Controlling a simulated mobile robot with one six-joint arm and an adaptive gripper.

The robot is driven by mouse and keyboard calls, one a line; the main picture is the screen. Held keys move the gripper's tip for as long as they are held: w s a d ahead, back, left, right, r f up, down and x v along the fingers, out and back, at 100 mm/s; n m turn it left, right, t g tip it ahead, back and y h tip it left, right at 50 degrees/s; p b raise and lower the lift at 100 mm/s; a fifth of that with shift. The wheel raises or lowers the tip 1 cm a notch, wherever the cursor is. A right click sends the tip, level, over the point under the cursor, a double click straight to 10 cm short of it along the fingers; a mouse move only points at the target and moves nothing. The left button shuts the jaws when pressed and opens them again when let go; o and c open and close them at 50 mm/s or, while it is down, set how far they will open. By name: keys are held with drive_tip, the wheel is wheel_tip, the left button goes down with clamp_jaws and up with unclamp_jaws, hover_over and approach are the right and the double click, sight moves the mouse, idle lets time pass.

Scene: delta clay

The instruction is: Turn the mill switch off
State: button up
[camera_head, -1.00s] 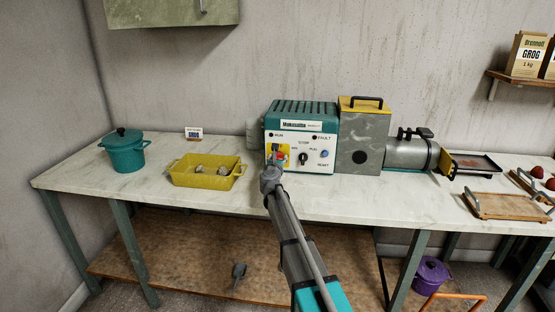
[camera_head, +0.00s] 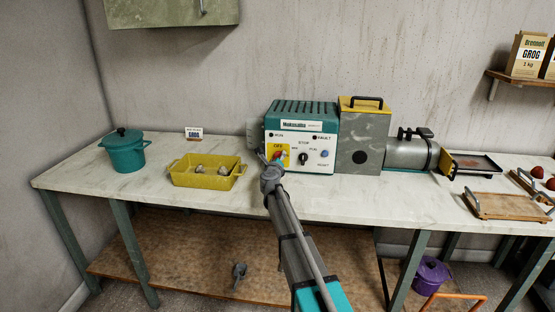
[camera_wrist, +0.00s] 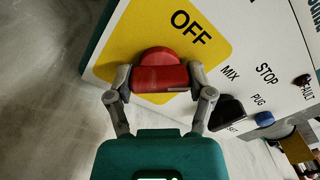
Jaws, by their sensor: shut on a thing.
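The mill (camera_head: 300,122) is a teal and white control box joined to a grey housing on the bench. Its mill switch is a red knob (camera_wrist: 160,58) on a yellow plate marked OFF (camera_wrist: 125,35); the plate also shows in the head view (camera_head: 287,148). In the wrist view my gripper (camera_wrist: 160,84) has one finger on each side of the knob and is shut on it. The plate and lettering look tilted there. In the head view my gripper (camera_head: 271,165) partly hides the knob.
A black selector (camera_wrist: 228,112) marked MIX, STOP and PUG and a blue reset button (camera_wrist: 264,118) sit beside the yellow plate. A yellow dish (camera_head: 207,181) and a teal pot (camera_head: 124,158) stand to the left, wooden trays (camera_head: 505,206) to the right.

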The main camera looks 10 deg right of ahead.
drive_tip(key=n, duration=0.4)
drive_tip(key=shift+n, duration=0.3)
drive_tip(key=n, duration=0.5)
idle(0.3)
drive_tip(key=o, duration=1.1)
drive_tip(key=shift+s, duration=0.1)
drive_tip(key=v, duration=1.1)
drive_tip(key=shift+s+a, duration=0.2)
drive_tip(key=shift+s, duration=0.15)
drive_tip(key=shift+s, duration=0.1)
